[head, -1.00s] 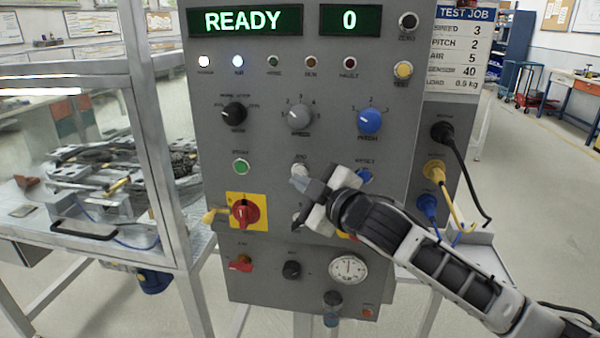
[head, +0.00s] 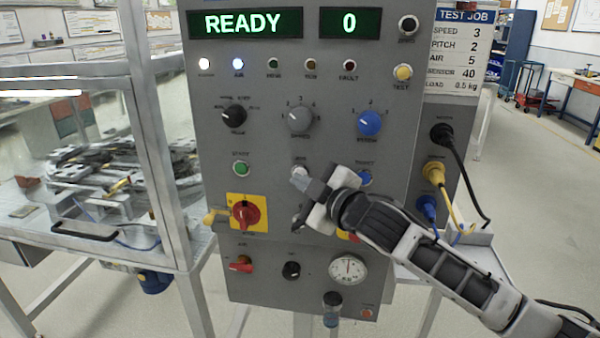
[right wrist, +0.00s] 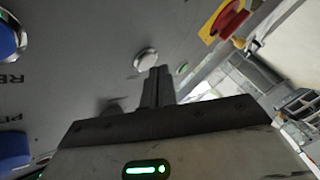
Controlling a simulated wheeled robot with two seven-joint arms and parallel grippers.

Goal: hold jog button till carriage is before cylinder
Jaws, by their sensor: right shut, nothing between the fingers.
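The white jog button (head: 299,171) is on the grey control panel (head: 270,130), under the speed knob. It also shows as a pale round cap in the right wrist view (right wrist: 146,60). My right gripper (head: 298,184) is shut and empty, its fingertips close to the button's lower edge in the head view. In the wrist view the closed fingertips (right wrist: 159,70) are beside the cap; I cannot tell whether they touch it. The ring track machinery (head: 125,180) is behind the guard at left; carriage and cylinder cannot be told apart there. My left gripper is not in view.
The display (head: 246,23) reads READY and the other display (head: 350,22) reads 0. The green start button (head: 241,168), a blue reset button (head: 364,178) and a red switch on a yellow plate (head: 246,213) are near the gripper. Cables hang at the panel's right side.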

